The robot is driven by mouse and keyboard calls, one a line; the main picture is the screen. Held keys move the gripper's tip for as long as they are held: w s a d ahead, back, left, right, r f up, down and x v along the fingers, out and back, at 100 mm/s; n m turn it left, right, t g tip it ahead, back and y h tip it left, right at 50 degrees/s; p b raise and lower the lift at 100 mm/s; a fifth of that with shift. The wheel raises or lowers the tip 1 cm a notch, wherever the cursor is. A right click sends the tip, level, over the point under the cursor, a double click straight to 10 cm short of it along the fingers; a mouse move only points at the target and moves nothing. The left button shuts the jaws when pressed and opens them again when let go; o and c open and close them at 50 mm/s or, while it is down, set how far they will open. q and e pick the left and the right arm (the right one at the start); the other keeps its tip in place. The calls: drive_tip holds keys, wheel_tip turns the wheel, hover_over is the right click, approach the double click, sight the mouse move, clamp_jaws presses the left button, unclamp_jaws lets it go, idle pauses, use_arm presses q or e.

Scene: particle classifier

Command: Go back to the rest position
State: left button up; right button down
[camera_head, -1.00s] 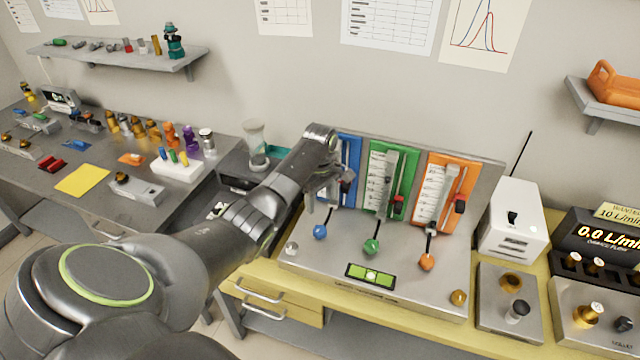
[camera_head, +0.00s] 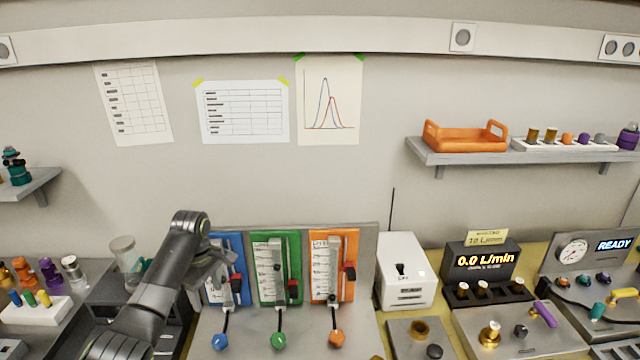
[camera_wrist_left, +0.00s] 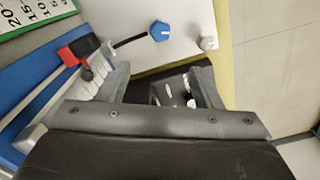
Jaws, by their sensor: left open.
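My left arm comes in from the lower left in the head view. My left gripper (camera_head: 222,268) is in front of the blue flowmeter panel (camera_head: 237,240) and covers part of it. In the left wrist view the gripper (camera_wrist_left: 165,85) shows its two fingers spread apart with nothing between them. The blue knob (camera_wrist_left: 160,31) and a red slider piece (camera_wrist_left: 78,50) lie beyond the fingers, and whether a finger touches the panel cannot be told. My right gripper is in neither view.
Green (camera_head: 290,250) and orange (camera_head: 348,245) flowmeter panels stand right of the blue one. A white box (camera_head: 404,272) with an antenna and a 0.0 L/min display (camera_head: 484,260) stand further right. An orange tray (camera_head: 465,140) sits on the upper right shelf.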

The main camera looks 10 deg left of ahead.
use_arm(q)
drive_tip(key=s+d+f+m+t, duration=0.1)
drive_tip(key=s+d+f+m, duration=0.1)
drive_tip(key=s+f+m, duration=0.35)
drive_tip(key=s+d+f+m, duration=0.3)
drive_tip(key=s+f, duration=0.4)
drive_tip(key=s, duration=0.4)
drive_tip(key=s+d+r+m+t+y, duration=0.1)
drive_tip(key=s+r+m, duration=0.15)
drive_tip(key=s, duration=0.85)
drive_tip(key=s+d+r+m+t+y, duration=0.15)
drive_tip(key=s+m, duration=0.25)
drive_tip(key=s, duration=0.7)
wheel_tip(320, 180, down, 28)
drive_tip(key=a+g+h+b, duration=0.1)
drive_tip(key=b, duration=0.4)
drive_tip(key=s+f+b, duration=0.2)
drive_tip(key=s+f, duration=0.5)
drive_tip(key=f, duration=0.3)
drive_tip(key=s+d+f+g+b, duration=0.1)
drive_tip(key=s+f+b, duration=0.1)
drive_tip(key=s+f, duration=0.6)
wheel_tip(320, 180, down, 3)
drive_tip(key=shift+s+f+b, duration=0.1)
drive_tip(key=shift+s+b, duration=0.15)
drive_tip(key=shift+b, duration=0.15)
